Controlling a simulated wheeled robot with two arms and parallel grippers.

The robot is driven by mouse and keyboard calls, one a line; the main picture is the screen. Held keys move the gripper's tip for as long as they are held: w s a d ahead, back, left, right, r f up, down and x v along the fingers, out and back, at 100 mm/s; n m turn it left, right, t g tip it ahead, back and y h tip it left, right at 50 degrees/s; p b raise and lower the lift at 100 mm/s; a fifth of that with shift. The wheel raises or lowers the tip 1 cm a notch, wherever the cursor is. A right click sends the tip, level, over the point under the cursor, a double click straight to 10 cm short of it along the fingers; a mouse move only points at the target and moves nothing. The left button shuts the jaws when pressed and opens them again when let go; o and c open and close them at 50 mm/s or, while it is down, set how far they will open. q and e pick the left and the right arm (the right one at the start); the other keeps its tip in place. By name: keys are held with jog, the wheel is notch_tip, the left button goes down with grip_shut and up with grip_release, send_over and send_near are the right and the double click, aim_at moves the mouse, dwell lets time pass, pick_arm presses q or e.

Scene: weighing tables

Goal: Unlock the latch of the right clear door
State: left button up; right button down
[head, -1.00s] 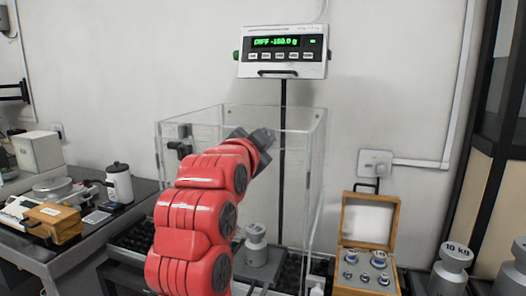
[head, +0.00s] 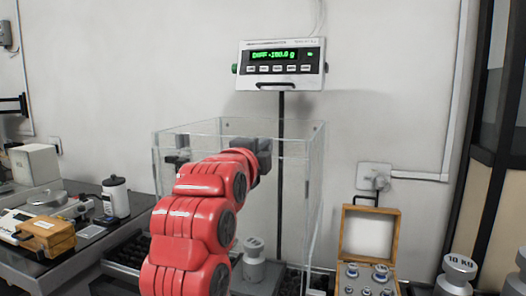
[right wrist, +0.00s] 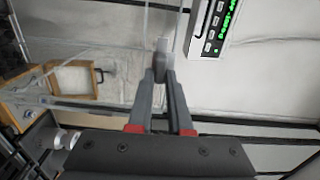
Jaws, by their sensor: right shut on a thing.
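The clear box (head: 300,190) with its clear doors stands in the middle of the head view. My right gripper (head: 262,152) is at its upper front edge, at the end of my red arm. In the right wrist view my right gripper (right wrist: 161,72) is shut on a small grey piece, apparently the latch (right wrist: 164,45), beside a clear panel edge. My gripper hides most of this latch, so I cannot tell its position. My left gripper is not in view.
A scale display (head: 282,64) stands on a pole behind the box. A weight (head: 254,262) is inside the box. An open wooden case (head: 369,232) of weights and a large weight (head: 457,271) are at the right. A side table (head: 60,255) is at the left.

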jog(key=shift+f+m, duration=0.1)
jog(key=shift+m, duration=0.2)
dwell(0.4)
jog(key=c, duration=0.8)
grip_release()
jog(key=shift+c, duration=0.2)
jog(key=shift+s, duration=0.1)
jog(key=v, duration=1.7)
